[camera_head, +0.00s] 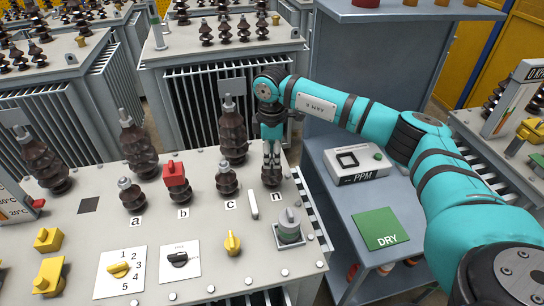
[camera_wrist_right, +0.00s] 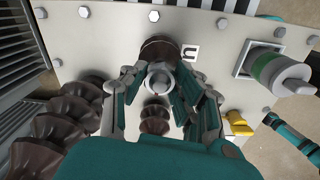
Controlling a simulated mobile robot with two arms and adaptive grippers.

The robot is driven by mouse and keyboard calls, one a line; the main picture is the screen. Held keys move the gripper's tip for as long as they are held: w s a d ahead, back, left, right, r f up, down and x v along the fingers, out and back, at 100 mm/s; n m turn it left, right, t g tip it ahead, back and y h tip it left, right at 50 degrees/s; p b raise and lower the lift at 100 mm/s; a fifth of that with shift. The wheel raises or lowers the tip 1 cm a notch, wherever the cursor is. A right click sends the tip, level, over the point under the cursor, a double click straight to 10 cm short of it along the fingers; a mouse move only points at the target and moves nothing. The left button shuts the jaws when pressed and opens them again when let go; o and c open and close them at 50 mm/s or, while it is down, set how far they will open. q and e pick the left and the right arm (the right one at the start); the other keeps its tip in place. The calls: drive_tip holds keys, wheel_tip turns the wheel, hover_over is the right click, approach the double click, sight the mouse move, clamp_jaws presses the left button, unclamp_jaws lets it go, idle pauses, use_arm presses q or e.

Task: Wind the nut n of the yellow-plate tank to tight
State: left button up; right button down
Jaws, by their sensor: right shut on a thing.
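The near tank (camera_head: 75,225) has a grey top with brown bushings marked a, b, c and n. The bushing n (camera_head: 271,178) stands at the right end of that row, by the letter n. My right gripper (camera_head: 271,163) comes down on it from above, fingers pointing down. In the right wrist view my right gripper (camera_wrist_right: 157,85) has its fingers on both sides of the small grey nut n (camera_wrist_right: 158,77) and is shut on it. The nut's seat is partly hidden by the fingers. My left gripper is not in view.
Bushing c (camera_head: 227,181) stands close to the left, and a tall brown bushing (camera_head: 232,135) stands behind. A grey-green valve (camera_head: 289,225) is in front of n. A blue cart (camera_head: 335,215) with a PPM meter (camera_head: 357,165) and a green DRY card (camera_head: 380,228) stands right.

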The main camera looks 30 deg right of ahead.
drive_tip(key=m+p, duration=0.1)
drive_tip(key=m, duration=0.2)
drive_tip(key=shift+r, duration=0.1)
drive_tip(key=shift+m, duration=0.4)
drive_tip(key=shift+r+m+p, duration=0.1)
drive_tip(key=shift+m+p, duration=0.5)
drive_tip(key=shift+p, duration=0.6)
drive_tip(key=shift+w+r+p, duration=0.25)
drive_tip(key=shift+w+p, duration=0.05)
drive_tip(key=shift+p, duration=0.95)
drive_tip(key=c, duration=1.3)
unclamp_jaws()
drive_tip(key=shift+f, duration=0.15)
drive_tip(key=o, duration=0.4)
drive_tip(key=shift+w+a+f, duration=0.1)
drive_tip(key=shift+f, duration=0.05)
